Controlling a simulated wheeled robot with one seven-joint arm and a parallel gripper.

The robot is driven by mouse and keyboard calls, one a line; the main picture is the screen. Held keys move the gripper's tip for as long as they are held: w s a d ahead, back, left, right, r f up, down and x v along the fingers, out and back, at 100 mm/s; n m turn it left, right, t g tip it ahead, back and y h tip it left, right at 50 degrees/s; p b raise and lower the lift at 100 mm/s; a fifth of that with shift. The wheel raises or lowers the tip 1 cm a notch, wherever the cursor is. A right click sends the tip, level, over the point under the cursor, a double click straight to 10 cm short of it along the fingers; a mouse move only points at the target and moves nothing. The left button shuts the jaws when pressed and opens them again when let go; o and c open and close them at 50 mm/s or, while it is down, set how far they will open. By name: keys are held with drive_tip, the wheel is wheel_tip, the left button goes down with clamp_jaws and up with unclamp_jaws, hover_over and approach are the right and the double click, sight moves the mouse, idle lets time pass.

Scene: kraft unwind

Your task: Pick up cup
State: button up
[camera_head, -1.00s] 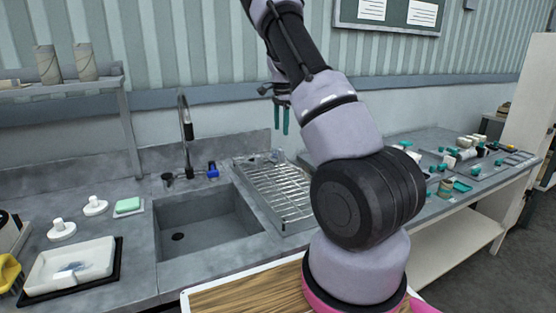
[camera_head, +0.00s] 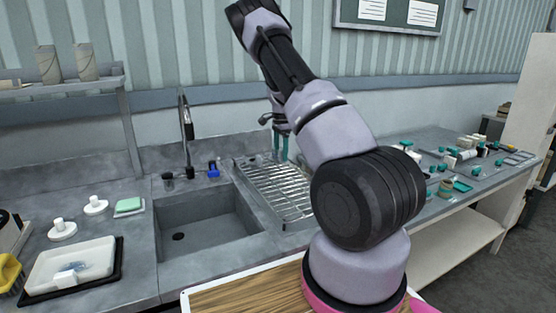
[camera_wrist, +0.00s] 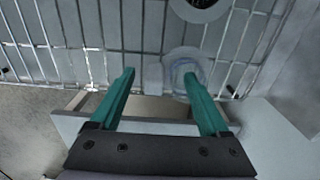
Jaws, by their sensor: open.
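A clear, round, cup-like thing (camera_wrist: 180,66) shows in the wrist view at the far end of the right finger, partly hidden by that fingertip. I take it for the cup, but its outline is faint. My gripper (camera_wrist: 158,75) is open, with teal fingers apart and nothing held between them. In the head view my gripper (camera_head: 281,148) points down over the back of the wire dish rack (camera_head: 290,192). The cup cannot be made out clearly there, behind or beside the fingers.
A second round, pale-rimmed thing (camera_wrist: 200,6) is at the wrist view's top edge. The sink (camera_head: 205,225) with its tap (camera_head: 187,130) lies left of the rack. A bench (camera_head: 450,200) with small teal-capped items is to the right. The wall is close behind.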

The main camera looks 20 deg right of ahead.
clamp_jaws()
drive_tip(key=shift+r, duration=0.1)
